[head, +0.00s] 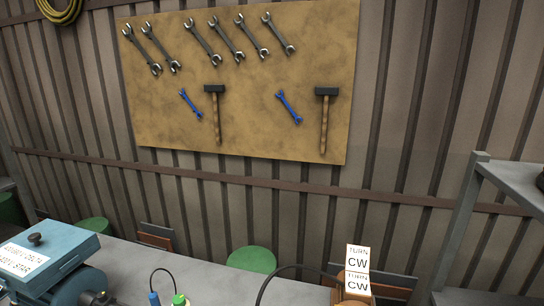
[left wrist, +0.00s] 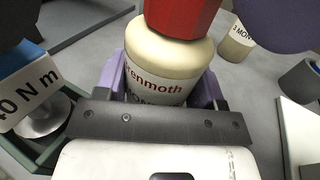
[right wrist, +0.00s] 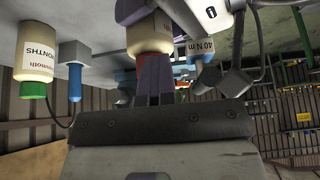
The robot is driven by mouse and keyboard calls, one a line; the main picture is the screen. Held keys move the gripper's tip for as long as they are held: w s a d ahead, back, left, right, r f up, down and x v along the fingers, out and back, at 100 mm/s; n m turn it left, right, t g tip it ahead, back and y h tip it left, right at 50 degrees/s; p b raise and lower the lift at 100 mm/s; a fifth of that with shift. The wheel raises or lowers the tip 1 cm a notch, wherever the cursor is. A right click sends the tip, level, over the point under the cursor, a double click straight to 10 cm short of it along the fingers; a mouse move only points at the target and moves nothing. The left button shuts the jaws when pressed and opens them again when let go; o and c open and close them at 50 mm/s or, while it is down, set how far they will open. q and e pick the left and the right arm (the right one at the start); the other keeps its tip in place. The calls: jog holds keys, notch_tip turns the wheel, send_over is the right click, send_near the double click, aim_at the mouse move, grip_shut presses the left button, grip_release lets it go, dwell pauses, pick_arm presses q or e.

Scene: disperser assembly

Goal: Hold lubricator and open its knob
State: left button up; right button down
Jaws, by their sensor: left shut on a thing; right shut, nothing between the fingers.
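The lubricator is a cream bottle (left wrist: 165,65) with a red knob (left wrist: 180,14) on top, seen close up in the left wrist view. My left gripper (left wrist: 160,88) is shut on its body, with a purple finger on each side. In the right wrist view, which is upside down, my right gripper (right wrist: 155,72) is shut and empty. Its fingers overlap a cream and red bottle (right wrist: 150,34) behind them, hiding part of it; I cannot tell whether they touch. Neither gripper shows in the head view.
A second cream bottle with a green cap (right wrist: 35,60) stands beside a blue part (right wrist: 72,70). A "40 N m" sign (left wrist: 28,85) is left of the held bottle. In the head view, a blue box (head: 45,250) and "TURN CW" signs (head: 358,260) are on the table.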

jog(key=shift+w+d+f, duration=0.2)
jog(key=shift+d+f, duration=0.1)
jog(key=shift+f, duration=0.1)
jog(key=shift+w+d, duration=0.3)
jog(key=shift+w, duration=1.05)
jog(key=shift+d, duration=0.25)
notch_tip(320, 180, up, 7)
jog(key=shift+f, duration=0.2)
dwell(0.5)
jog(key=shift+s+a, duration=0.1)
